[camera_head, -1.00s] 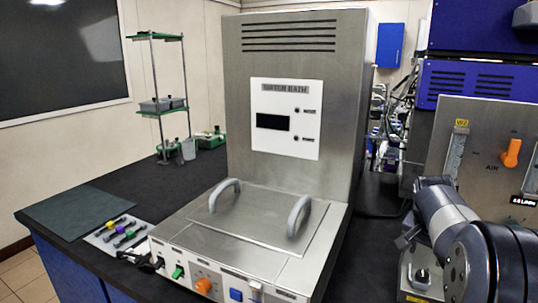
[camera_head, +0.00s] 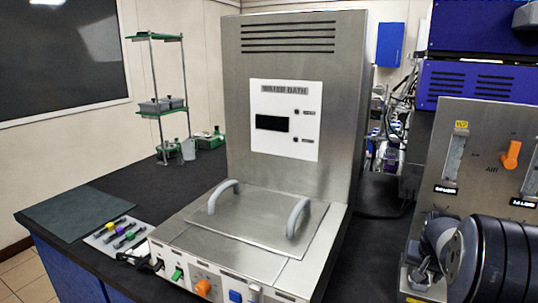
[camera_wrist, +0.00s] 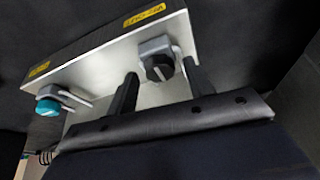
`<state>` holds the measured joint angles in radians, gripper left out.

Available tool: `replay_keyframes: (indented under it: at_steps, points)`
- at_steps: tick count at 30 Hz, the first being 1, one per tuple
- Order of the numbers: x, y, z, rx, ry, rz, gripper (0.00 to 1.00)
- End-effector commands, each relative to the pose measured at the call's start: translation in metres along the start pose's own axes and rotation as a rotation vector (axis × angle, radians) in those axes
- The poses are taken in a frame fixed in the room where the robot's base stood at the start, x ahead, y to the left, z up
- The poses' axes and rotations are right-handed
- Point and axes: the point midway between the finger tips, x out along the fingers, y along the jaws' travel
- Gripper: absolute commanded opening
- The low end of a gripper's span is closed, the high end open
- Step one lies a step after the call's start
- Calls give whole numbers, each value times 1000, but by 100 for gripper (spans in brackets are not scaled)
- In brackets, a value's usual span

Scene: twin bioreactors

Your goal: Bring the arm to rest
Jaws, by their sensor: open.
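My arm (camera_head: 492,260) is at the lower right of the head view, in front of the steel panel with the orange knob. My gripper's fingers cannot be made out there; the arm's own links seem to hide them. In the wrist view my gripper (camera_wrist: 158,88) is open, its two dark fingers apart with nothing held between them. Beyond the fingers is a pale metal block (camera_wrist: 105,68) with yellow labels. It bears a black knob (camera_wrist: 159,66) near the right finger and a teal knob (camera_wrist: 48,106) further left. Whether the fingers touch the block cannot be told.
The water bath (camera_head: 290,120) stands mid-bench with its handled lid (camera_head: 262,222) closed. Colored small tools lie on a pale tray (camera_head: 101,237) at left. A green rack (camera_head: 160,95) stands behind. The panel with the orange knob (camera_head: 512,154) is close to my arm.

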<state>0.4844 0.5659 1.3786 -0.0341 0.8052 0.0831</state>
Motion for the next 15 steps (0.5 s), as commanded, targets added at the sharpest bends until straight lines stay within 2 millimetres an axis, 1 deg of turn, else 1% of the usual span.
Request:
replay_keyframes:
  at_steps: [15]
  points:
    - [1,3,0,-258,0,-107,50]
